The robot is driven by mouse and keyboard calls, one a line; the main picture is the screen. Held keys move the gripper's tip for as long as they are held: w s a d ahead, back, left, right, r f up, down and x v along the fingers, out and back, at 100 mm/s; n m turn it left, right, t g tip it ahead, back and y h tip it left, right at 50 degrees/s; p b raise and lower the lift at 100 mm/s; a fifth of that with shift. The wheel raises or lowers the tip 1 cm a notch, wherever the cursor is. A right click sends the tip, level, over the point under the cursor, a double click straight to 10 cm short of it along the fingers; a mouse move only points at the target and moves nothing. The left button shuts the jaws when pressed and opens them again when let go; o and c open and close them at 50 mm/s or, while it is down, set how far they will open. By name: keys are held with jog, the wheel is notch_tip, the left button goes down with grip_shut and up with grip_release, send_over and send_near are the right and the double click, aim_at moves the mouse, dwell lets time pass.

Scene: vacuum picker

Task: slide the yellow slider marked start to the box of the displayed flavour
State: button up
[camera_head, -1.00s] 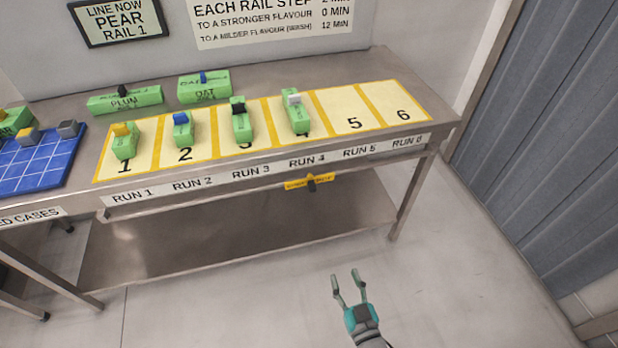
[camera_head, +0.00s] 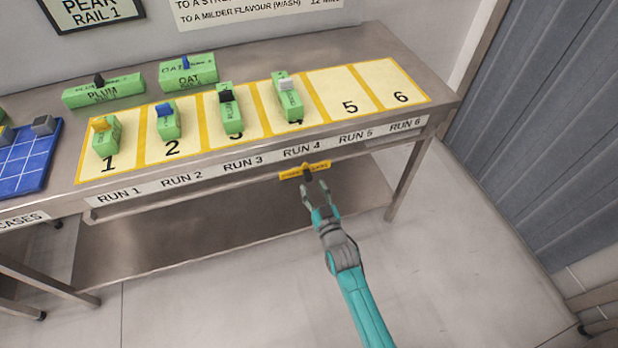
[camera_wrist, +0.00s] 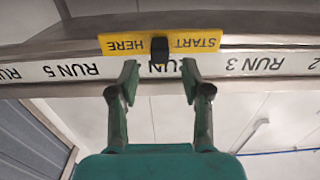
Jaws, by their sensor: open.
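The yellow slider (camera_head: 292,175) sits on the table's front edge, below the RUN 4 label, with a dark knob (camera_head: 308,174) on it. In the wrist view the slider (camera_wrist: 205,43) appears upside down and reads START HERE, its dark knob (camera_wrist: 160,50) at the middle. My gripper (camera_head: 315,188) is open and empty, just in front of the knob. In the wrist view my gripper's fingers (camera_wrist: 160,68) point at the slider, one to each side of the knob, with no clear contact. The wall display (camera_head: 90,10) reads PEAR, RAIL 1, its top cut off.
Green boxes with yellow, blue, black and white knobs stand on yellow spaces 1 (camera_head: 107,137), 2 (camera_head: 169,122), 3 (camera_head: 229,108) and 4 (camera_head: 289,98). Spaces 5 (camera_head: 345,90) and 6 (camera_head: 393,82) are empty. PLUM (camera_head: 105,92) and OAT (camera_head: 188,75) boxes stand behind.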

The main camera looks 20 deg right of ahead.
aim_at(310, 180)
jog(key=shift+w, duration=2.35)
grip_shut()
